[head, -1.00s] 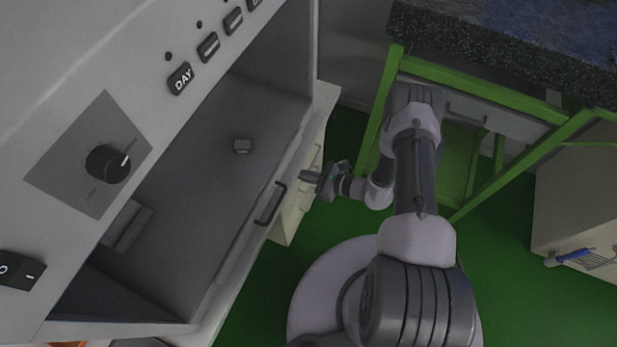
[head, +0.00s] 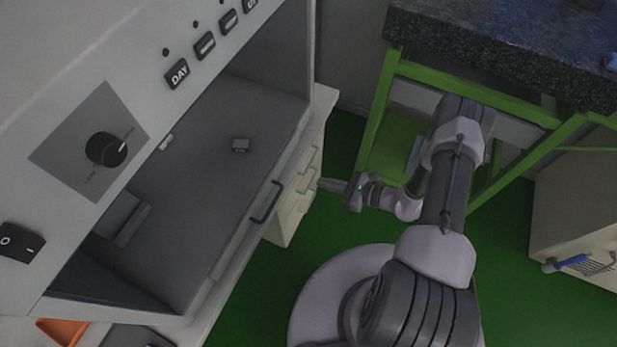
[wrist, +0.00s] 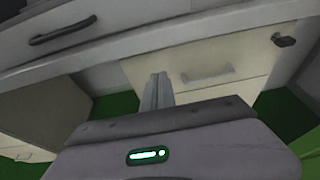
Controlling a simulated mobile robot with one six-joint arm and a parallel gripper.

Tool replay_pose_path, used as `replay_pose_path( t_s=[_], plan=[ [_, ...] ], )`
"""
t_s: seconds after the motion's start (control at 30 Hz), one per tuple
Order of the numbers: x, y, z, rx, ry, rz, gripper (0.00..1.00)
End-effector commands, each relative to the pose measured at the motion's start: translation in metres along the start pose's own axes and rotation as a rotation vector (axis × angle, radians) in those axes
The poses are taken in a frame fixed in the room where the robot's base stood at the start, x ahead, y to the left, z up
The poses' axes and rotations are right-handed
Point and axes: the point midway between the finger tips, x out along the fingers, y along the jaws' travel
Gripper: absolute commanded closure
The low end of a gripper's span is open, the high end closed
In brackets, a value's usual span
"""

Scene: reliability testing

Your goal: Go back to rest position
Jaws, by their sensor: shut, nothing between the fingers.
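My gripper (head: 331,185) is shut and empty in the head view. It is in the air above the green floor, just right of the cabinet drawers, with its fingers pointing left. In the wrist view the closed fingers (wrist: 157,92) point toward a pale drawer front (wrist: 205,68) with a grey handle. My arm is bent and stands right of the machine, in front of the green-framed table.
A grey machine (head: 75,62) with an open chamber and a dark handle (head: 265,201) stands at the left. A green-framed table with a dark speckled top (head: 480,62) is behind my arm. Green floor (head: 515,255) is clear at right.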

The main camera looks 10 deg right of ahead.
Motion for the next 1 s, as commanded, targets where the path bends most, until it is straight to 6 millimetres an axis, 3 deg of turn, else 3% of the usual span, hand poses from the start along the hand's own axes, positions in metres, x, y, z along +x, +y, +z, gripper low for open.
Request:
replay_pose_path(
  t_s=[0.1, 0.33, 0.43, 0.47, 0.6, 0.67, 0.7, 0.8, 0.9, 1.0],
  plan=[
    [-0.022, 0.0, 0.001, 0.0, 0.001, -0.002, 1.0],
    [-0.032, 0.001, 0.0, -0.002, 0.001, 0.003, 1.0],
    [-0.034, -0.006, 0.022, -0.057, 0.012, 0.047, 1.0],
    [-0.035, -0.009, 0.038, -0.096, 0.021, 0.079, 1.0],
    [-0.044, -0.006, 0.146, -0.371, 0.103, 0.303, 1.0],
    [-0.051, 0.007, 0.192, -0.51, 0.158, 0.402, 1.0],
    [-0.058, 0.018, 0.221, -0.606, 0.199, 0.463, 1.0],
    [-0.079, 0.053, 0.284, -0.861, 0.318, 0.59, 1.0],
    [-0.106, 0.092, 0.331, -1.127, 0.451, 0.669, 1.0],
    [-0.138, 0.125, 0.363, -1.396, 0.588, 0.691, 1.0]
  ],
)
